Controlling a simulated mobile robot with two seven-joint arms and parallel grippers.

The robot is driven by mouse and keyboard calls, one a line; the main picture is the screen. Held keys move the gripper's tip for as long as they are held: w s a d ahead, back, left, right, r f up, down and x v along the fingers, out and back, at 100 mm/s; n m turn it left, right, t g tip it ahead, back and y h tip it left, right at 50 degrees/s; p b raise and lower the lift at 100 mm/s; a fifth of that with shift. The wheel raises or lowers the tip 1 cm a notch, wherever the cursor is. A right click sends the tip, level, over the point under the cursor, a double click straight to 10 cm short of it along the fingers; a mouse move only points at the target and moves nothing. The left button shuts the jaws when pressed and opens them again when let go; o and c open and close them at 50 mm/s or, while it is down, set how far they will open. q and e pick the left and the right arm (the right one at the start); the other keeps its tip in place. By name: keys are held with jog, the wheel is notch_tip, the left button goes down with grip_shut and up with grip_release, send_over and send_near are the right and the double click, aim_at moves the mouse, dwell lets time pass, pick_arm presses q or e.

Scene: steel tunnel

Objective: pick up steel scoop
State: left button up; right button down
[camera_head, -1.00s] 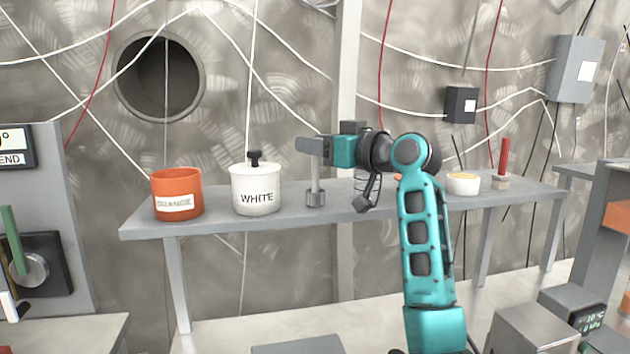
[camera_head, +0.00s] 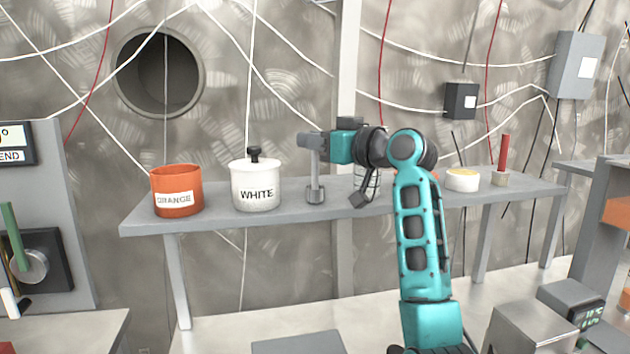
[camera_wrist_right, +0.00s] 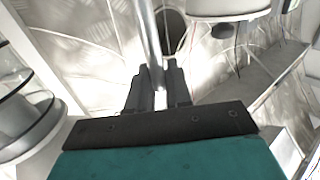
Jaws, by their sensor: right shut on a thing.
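The steel scoop (camera_head: 315,195) stands upright at the shelf's front edge, its small cup down and its thin handle up. My right gripper (camera_head: 309,141) reaches in from the right and is shut on the upper handle. In the right wrist view the handle (camera_wrist_right: 148,35) runs between the fingertips of the right gripper (camera_wrist_right: 157,72). The cup appears at shelf level; I cannot tell whether it touches the shelf. My left gripper is not in view.
The grey shelf (camera_head: 225,220) bears a white lidded pot (camera_head: 256,187) just left of the scoop and an orange pot (camera_head: 177,190) farther left. A wire-like item (camera_head: 367,182) is partly hidden behind my wrist. A pale bowl (camera_head: 462,181) and red-handled brush (camera_head: 503,160) stand right.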

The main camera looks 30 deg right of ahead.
jog(key=shift+r, duration=0.2)
notch_tip(320, 180, up, 20)
jog(key=p, duration=0.1)
jog(key=shift+f, duration=0.2)
dwell(1.5)
